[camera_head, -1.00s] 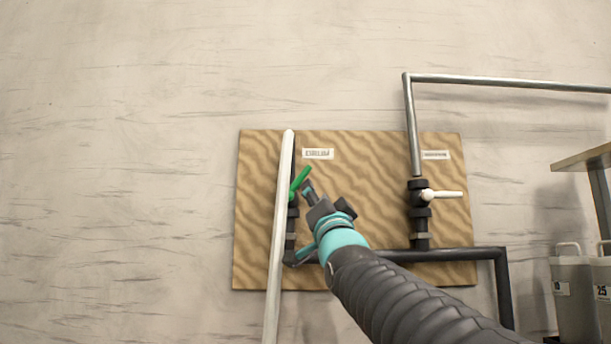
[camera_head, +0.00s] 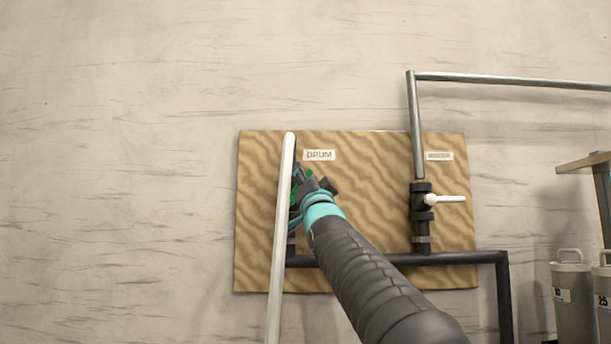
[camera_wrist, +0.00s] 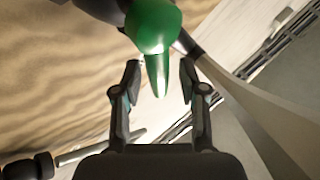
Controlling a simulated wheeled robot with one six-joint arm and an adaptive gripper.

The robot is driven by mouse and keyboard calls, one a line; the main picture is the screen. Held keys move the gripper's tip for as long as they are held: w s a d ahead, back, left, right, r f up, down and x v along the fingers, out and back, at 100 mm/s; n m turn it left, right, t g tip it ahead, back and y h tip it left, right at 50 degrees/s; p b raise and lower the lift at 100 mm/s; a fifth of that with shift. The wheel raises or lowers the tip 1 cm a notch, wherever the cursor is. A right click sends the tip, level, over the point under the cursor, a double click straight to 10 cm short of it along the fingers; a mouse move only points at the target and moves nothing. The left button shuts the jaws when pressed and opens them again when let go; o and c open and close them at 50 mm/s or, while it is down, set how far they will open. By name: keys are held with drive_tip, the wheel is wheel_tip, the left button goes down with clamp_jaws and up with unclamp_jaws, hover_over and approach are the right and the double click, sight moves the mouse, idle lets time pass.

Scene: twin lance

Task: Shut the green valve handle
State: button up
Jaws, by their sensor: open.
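The green valve handle (camera_wrist: 154,30) shows large in the wrist view, its narrow end pointing down between my two fingers. My gripper (camera_wrist: 160,78) is open, with one finger on each side of the handle's end. I see a gap on both sides, though contact deeper in is unclear. In the head view my gripper (camera_head: 308,182) covers most of the handle, and only small green patches (camera_head: 294,196) show. The handle's exact angle to its pipe is hidden there. The board behind carries a DRUM label (camera_head: 319,155) above this valve.
A pale upright pole (camera_head: 281,240) stands just left of my gripper and shows at the right in the wrist view (camera_wrist: 235,95). A second valve with a level white handle (camera_head: 446,199) is to the right. Dark pipe (camera_head: 450,258) runs below. Grey canisters (camera_head: 573,295) stand far right.

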clamp_jaws()
